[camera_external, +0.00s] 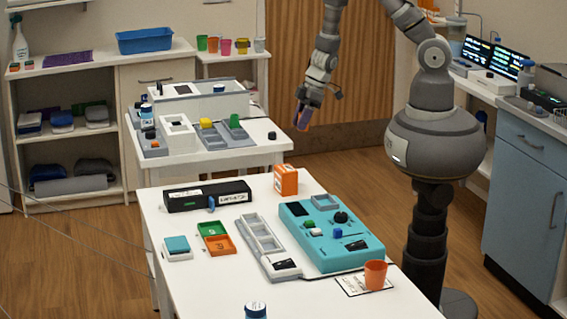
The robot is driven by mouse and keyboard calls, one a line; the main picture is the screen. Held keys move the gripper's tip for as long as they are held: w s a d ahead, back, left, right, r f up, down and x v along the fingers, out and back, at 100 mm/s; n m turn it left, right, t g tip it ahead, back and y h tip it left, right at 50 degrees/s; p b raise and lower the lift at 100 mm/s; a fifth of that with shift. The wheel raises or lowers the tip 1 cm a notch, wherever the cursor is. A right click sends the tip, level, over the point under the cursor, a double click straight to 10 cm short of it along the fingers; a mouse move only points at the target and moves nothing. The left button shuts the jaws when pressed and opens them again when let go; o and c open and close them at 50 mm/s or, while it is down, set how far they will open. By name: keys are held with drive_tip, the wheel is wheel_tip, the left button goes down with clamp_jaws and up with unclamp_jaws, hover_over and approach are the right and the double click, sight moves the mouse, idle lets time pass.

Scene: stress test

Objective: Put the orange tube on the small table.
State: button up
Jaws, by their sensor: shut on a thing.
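My gripper (303,113) hangs in the upper middle, fingers pointing down, in front of the wooden panel. It is shut on a small narrow thing, orange and purplish in the picture, which I take to be the orange tube (303,121); the fingers hide much of it. The gripper is above floor level, right of the middle white table (262,147). A smaller white table (233,56) with several coloured cups stands behind it, by the wall. I cannot tell which of these is the small table.
The middle table bears white trays, grey bins with yellow and green blocks, and a small dark block (271,135). The front table (190,285) holds a teal device (330,250), an orange box (286,180) and an orange cup (375,274). A blue cabinet (520,205) stands right.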

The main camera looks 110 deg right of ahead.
drive_tip(key=s+d, duration=0.2)
drive_tip(key=d, duration=0.1)
drive_tip(key=p, duration=0.5)
hover_over(251, 137)
drive_tip(key=s+d, duration=0.1)
drive_tip(key=s, duration=0.1)
drive_tip(key=shift+f, duration=0.5)
drive_tip(key=shift+w+d+f, duration=0.15)
drive_tip(key=shift+f, duration=0.05)
drive_tip(key=shift+f+b, duration=1.05)
drive_tip(key=shift+f, duration=0.55)
drive_tip(key=shift+f, duration=0.1)
drive_tip(key=o, duration=1.1)
